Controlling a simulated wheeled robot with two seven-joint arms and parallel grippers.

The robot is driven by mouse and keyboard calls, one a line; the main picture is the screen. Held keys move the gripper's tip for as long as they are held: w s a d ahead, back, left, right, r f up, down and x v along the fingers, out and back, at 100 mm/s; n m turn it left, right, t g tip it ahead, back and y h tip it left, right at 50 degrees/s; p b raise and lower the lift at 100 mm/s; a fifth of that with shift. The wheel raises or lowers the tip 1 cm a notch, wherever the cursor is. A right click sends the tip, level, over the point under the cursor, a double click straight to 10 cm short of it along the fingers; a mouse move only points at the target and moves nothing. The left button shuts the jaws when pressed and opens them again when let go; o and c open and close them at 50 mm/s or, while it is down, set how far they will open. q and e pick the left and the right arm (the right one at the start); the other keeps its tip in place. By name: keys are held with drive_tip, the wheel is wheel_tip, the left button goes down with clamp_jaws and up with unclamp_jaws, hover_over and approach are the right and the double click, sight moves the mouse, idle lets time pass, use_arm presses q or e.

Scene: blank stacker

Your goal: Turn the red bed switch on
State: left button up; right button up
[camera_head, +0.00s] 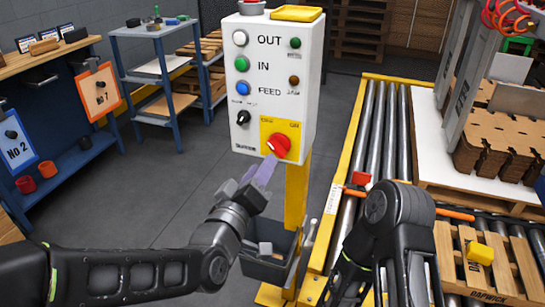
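The red bed switch (281,145) is a round red knob on a yellow plate at the lower right of the white control box (270,90). My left gripper (270,160) is just below and to the left of the knob, its purplish fingertips pointing up at it. The tips look very close to the knob; I cannot tell whether they touch it. The finger gap is unclear from this angle. The knob's setting cannot be read. My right arm shows at the lower right, but its gripper cannot be made out.
The box also carries white, green and blue buttons and a black selector (243,118). A yellow post (297,195) holds it up, with a grey bin (268,268) below. A roller conveyor (378,130) is at right, and blue shelving (165,75) stands behind left.

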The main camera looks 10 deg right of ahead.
sight(274, 148)
use_arm(q)
drive_tip(key=shift+f, duration=0.1)
drive_tip(key=x, duration=0.7)
drive_tip(key=shift+w+d+p, duration=0.2)
drive_tip(key=shift+w+p, duration=0.1)
drive_tip(key=shift+w, duration=0.05)
drive_tip(key=shift+c, duration=0.5)
clamp_jaws()
